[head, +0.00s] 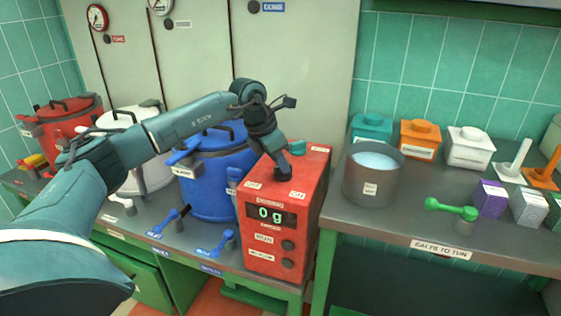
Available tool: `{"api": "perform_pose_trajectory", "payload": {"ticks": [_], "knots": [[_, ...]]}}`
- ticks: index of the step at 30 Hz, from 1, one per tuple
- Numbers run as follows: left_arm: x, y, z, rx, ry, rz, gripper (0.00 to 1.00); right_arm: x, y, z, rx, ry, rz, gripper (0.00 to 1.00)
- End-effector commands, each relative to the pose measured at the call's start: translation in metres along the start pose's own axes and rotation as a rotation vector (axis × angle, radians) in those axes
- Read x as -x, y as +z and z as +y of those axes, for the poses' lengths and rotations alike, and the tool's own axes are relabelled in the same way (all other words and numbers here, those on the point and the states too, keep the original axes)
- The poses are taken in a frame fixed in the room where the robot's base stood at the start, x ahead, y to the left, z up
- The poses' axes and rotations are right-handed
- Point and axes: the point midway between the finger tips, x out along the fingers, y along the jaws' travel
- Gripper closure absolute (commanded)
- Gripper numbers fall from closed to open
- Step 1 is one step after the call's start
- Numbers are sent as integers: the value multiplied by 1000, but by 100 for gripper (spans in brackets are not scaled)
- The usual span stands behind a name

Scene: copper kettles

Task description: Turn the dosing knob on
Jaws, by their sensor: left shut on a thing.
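A red dosing machine (315,195) stands at the front edge of the grey bench, with a green display reading "0 g" (270,216). Two dark round knobs sit on its front, an upper one (288,245) and a lower one (288,263). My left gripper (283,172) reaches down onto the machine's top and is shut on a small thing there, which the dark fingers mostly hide. It is likely the dosing knob. A small teal piece (297,146) shows just behind the fingers. My right gripper is not in view.
A blue kettle (205,195), a white one (145,172) and a red one (72,124) stand left of the machine. A grey pot (372,188) and a green scoop (452,208) are on the right bench (400,222). Small boxes stand at the far right.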

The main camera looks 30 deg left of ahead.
Motion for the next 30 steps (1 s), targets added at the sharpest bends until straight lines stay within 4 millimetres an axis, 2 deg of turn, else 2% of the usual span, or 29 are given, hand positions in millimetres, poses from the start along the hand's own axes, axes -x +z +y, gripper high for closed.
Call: {"api": "perform_pose_trajectory", "payload": {"ticks": [3,17,30], "knots": [[0,0,0,0,0,0,100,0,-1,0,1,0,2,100],[1,0,0,67,28,-1,100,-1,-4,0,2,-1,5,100],[0,1,-3,397,166,-2,100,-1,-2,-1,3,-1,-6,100]]}}
